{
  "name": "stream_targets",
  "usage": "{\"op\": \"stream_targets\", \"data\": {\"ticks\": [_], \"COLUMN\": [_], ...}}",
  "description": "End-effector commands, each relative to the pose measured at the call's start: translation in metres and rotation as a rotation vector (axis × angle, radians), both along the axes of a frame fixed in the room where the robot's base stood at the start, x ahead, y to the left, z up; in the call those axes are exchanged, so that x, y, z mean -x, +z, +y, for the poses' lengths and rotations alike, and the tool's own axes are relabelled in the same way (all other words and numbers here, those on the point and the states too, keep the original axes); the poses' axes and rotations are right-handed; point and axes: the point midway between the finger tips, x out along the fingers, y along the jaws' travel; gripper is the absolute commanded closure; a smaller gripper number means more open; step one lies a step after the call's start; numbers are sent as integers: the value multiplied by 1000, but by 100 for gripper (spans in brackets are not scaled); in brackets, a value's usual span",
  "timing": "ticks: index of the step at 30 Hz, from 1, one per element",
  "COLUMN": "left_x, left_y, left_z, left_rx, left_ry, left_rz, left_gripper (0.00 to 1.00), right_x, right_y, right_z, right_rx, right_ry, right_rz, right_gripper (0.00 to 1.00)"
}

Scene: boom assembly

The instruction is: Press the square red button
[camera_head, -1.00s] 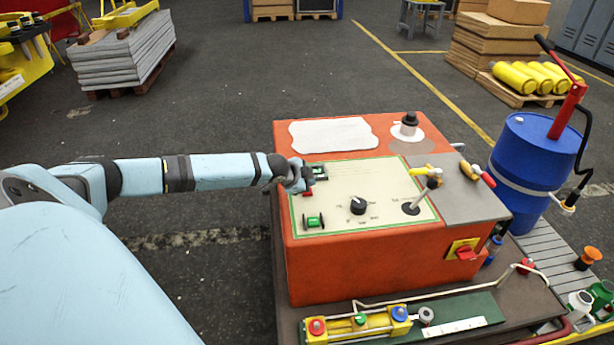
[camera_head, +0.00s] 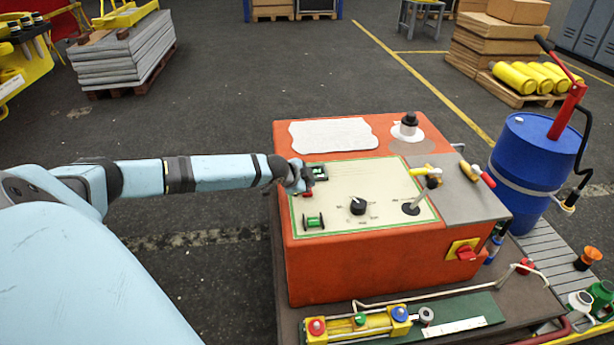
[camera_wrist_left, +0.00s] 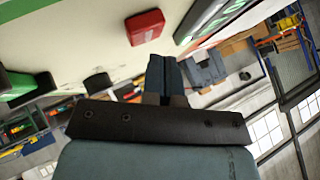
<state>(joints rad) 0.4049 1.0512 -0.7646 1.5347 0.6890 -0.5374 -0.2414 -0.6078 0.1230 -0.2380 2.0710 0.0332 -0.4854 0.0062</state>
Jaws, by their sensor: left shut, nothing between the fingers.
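The square red button (camera_wrist_left: 145,27) sits on the cream panel (camera_wrist_left: 75,35), and it shows large in the left wrist view. In the head view only a bit of red (camera_head: 308,194) shows beside the gripper. My left gripper (camera_head: 304,181) is over the panel's left edge. Its fingertips (camera_wrist_left: 163,62) are shut, empty and close to the button. They look apart from it, though the exact gap is hard to judge. My right gripper is in neither view.
A green switch (camera_head: 319,172) is just right of the gripper and another (camera_head: 313,221) lies nearer the front. A black knob (camera_head: 358,205) and a lever (camera_head: 415,203) stand on the panel farther right. A blue barrel (camera_head: 530,160) is beside the orange box (camera_head: 370,262).

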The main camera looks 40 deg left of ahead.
Motion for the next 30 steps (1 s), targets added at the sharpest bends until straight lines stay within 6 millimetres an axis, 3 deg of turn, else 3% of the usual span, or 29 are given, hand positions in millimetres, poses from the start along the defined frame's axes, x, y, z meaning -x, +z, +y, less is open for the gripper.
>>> {"op": "stream_targets", "data": {"ticks": [30], "left_x": [0], "left_y": [-12], "left_z": [0], "left_rx": [0], "left_ry": [0], "left_rz": [0], "left_gripper": [100], "right_x": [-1], "right_y": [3], "right_z": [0], "right_rx": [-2], "right_ry": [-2], "right_rz": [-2], "right_gripper": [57]}}
